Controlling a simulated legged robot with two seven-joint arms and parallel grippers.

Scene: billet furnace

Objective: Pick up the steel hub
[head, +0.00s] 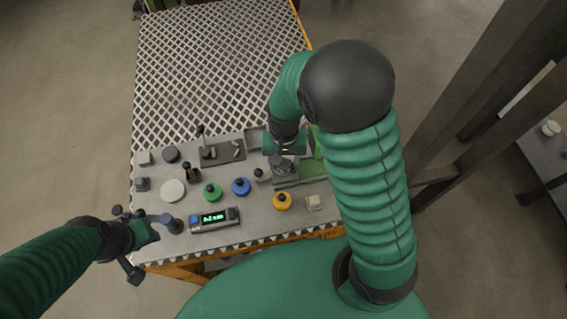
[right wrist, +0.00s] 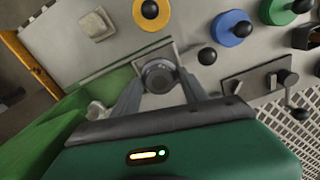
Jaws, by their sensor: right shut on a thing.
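The steel hub (right wrist: 158,75) is a round, dark grey metal piece with a square plate under it, between the two fingers of my right gripper (right wrist: 160,88) in the right wrist view. My right gripper (head: 281,160) reaches down over the table and is shut on the hub. In the head view the hub (head: 284,169) shows only partly below the gripper. Whether the hub touches the surface under it is unclear. My left gripper (head: 148,226) is at the table's front left corner, away from the hub; its fingers are not clear.
The table (head: 160,207) carries green (head: 212,194), blue (head: 241,187) and yellow (head: 282,202) knobbed discs, and a device with a green display (head: 213,218). A green tray (right wrist: 65,145) is beside the right gripper. A perforated surface (head: 215,65) fills the far side, bare.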

